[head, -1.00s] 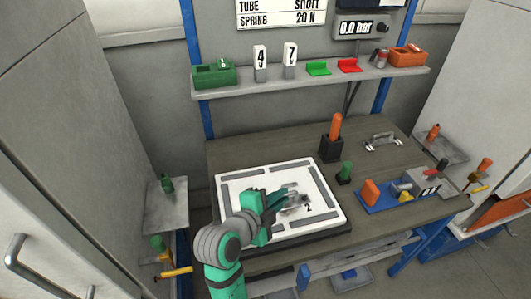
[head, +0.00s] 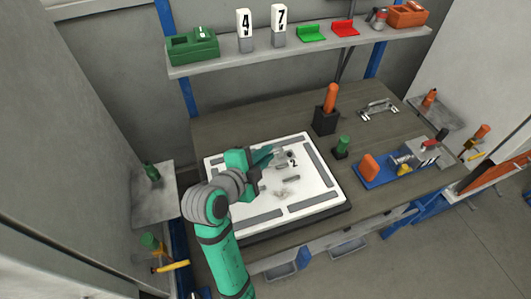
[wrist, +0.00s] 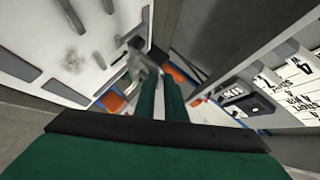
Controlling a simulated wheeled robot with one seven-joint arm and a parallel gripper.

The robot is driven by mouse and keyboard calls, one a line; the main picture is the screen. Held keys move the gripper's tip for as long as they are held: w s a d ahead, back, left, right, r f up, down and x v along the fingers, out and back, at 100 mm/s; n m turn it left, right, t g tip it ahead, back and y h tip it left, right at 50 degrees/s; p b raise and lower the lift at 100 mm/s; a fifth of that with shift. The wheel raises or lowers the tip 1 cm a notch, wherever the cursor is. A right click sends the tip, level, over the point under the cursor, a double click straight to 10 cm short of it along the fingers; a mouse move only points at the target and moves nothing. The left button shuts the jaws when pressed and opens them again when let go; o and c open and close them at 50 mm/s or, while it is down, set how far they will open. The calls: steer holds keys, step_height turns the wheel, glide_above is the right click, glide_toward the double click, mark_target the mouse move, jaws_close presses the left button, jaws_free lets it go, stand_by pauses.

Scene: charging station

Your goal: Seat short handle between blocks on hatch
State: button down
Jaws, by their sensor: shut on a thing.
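The hatch is a white panel (head: 235,185) with grey strips along its edges, lying on the bench. A small dark grey block (head: 290,178) shows on the hatch just nearer than the handle, and also in the wrist view (wrist: 100,60). Whether the handle touches the hatch, I cannot tell.
Another metal handle (head: 378,109) lies at the bench's back right. An orange-handled tool stands in a black holder (head: 325,121), near a green knob (head: 342,146). A blue fixture (head: 385,172) is at the right. A shelf (head: 300,52) runs behind the bench.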

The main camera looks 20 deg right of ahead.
steer(key=shift+f, duration=2.9)
steer(key=shift+f, duration=1.6)
steer(key=c, duration=1.7)
jaws_free()
steer(key=shift+c, duration=0.2)
steer(key=shift+s, duration=0.1)
steer(key=v, duration=1)
steer(key=shift+s+a+r, duration=0.2)
steer(key=shift+r, duration=0.05)
